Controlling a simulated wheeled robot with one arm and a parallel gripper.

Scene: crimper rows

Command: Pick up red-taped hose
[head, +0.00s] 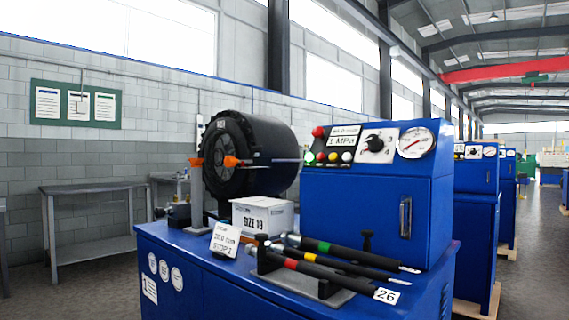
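The red-taped hose is a black hose (335,278) with a red band (290,264) near its left end. It lies at the front of a dark rack on the blue machine bench, slanting down to the right. A white tag reading 26 (386,295) is at its right end. A metal fitting seems to be at its left end, partly hidden by the rack's front post. Behind it lie a yellow-taped hose (365,269) and a green-taped hose (350,255), roughly parallel and close together. My gripper is not in view.
The round black crimper head (250,155) and blue control cabinet (375,210) rise behind. A grey table (95,188) stands by the wall. Floor shows at right.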

